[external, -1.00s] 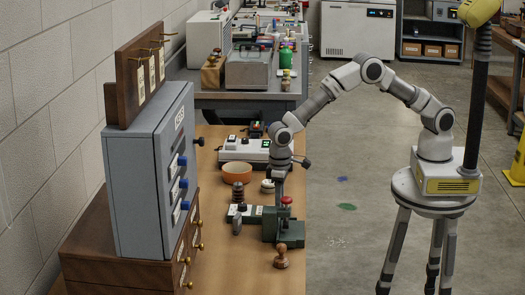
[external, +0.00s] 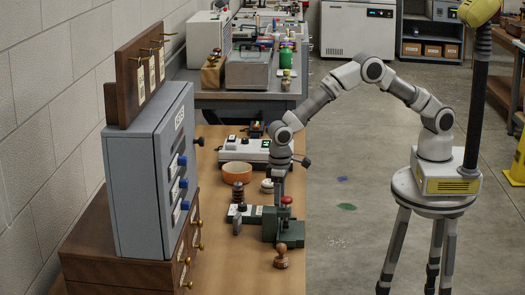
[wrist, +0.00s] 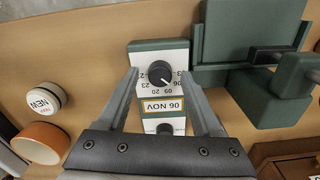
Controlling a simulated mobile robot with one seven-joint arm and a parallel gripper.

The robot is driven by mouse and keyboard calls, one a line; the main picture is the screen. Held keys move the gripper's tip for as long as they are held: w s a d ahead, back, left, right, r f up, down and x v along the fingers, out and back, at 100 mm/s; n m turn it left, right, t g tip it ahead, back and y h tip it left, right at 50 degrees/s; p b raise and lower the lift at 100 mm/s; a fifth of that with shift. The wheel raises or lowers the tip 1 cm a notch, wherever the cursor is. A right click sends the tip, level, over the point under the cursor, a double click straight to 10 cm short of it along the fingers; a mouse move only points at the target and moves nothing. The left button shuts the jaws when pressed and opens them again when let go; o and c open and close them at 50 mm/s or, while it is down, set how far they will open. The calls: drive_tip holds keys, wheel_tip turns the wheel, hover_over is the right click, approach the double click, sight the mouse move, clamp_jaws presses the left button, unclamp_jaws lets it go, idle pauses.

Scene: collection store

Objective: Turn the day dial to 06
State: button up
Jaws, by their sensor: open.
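The day dial (wrist: 160,73) is a round black knob with a white pointer mark, on a white plate printed with numbers. The plate appears upside down in the wrist view. The pointer aims to the lower right; the exact number it meets is too small to read surely. A second dark knob (wrist: 165,129) shows partly beyond the gripper's body. My gripper (wrist: 163,76) is open, with one finger on each side of the day dial, apart from it. In the external view my gripper (external: 279,194) points down over the dater.
A green metal block (wrist: 250,45) of the dater stands right of the dial. A NEW stamp cap (wrist: 46,98) and an orange bowl (wrist: 40,143) lie left. In the external view, a grey cabinet (external: 140,190) stands left and a wooden-handled stamp (external: 281,257) in front.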

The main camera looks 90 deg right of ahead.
wheel_tip(320, 180, up, 17)
drive_tip(key=p, duration=0.2)
drive_tip(key=shift+r, duration=0.1)
drive_tip(key=s+d+r+t+p, duration=0.2)
drive_tip(key=s+d+r+t, duration=0.1)
drive_tip(key=s+d+r, duration=1.25)
drive_tip(key=s+d+t, duration=0.1)
drive_tip(key=s+d, duration=0.1)
drive_tip(key=s, duration=0.3)
drive_tip(key=s+d+n+p, duration=0.1)
drive_tip(key=s+d, duration=0.2)
drive_tip(key=s, duration=0.3)
drive_tip(key=s+d+r+t+p, duration=0.1)
drive_tip(key=s+d, duration=0.1)
drive_tip(key=s, duration=0.3)
drive_tip(key=shift+s+d+n+t, duration=0.2)
drive_tip(key=shift+s+n+t, duration=0.1)
drive_tip(key=shift+n, duration=0.1)
